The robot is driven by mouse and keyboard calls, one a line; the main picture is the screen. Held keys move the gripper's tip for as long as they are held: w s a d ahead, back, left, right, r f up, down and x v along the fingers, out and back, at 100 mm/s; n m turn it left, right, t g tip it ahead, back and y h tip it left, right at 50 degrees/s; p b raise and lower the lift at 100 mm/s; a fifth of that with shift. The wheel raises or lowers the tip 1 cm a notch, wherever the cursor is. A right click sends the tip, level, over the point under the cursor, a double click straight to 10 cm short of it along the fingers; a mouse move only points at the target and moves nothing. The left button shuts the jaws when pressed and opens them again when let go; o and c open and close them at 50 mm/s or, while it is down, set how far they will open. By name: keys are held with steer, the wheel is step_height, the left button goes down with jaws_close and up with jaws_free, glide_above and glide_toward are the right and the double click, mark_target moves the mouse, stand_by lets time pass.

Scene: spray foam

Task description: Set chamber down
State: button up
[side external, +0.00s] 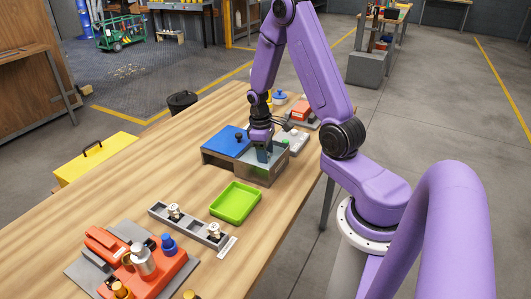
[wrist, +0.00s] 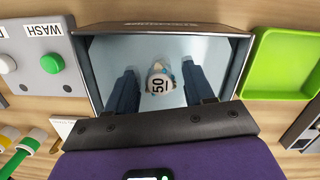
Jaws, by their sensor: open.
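My gripper (wrist: 160,72) is open, with its two dark blue fingers reaching down into a metal box (wrist: 110,52) with a pale blue inside. In the side view my gripper (side external: 262,153) is over the open right part of the metal box (side external: 258,173). The small part cannot be made out there.
A blue lid (side external: 226,140) covers the box's left part. A green tray (side external: 236,203) is in front, empty. A grey rail (side external: 190,225) holds two small fittings. An orange tool assembly (side external: 160,270) lies at the near left. A WASH panel (wrist: 45,50) stands beside the box.

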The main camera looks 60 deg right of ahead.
steer(key=shift+r, duration=0.15)
step_height(320, 180, up, 11)
steer(key=w, duration=0.1)
steer(key=a+r+n, duration=0.2)
steer(key=a, duration=0.6)
steer(key=s+a+r+n, duration=0.1)
steer(key=s+a+n, duration=0.3)
steer(key=s+a, duration=0.3)
steer(key=s+a+r+n+t, duration=0.1)
steer(key=s+a+n, duration=0.3)
steer(key=s, duration=0.9)
steer(key=a, duration=0.3)
steer(key=shift+s+a+t+y, duration=0.3)
steer(key=shift+s+a, duration=0.1)
steer(key=shift+r, duration=0.1)
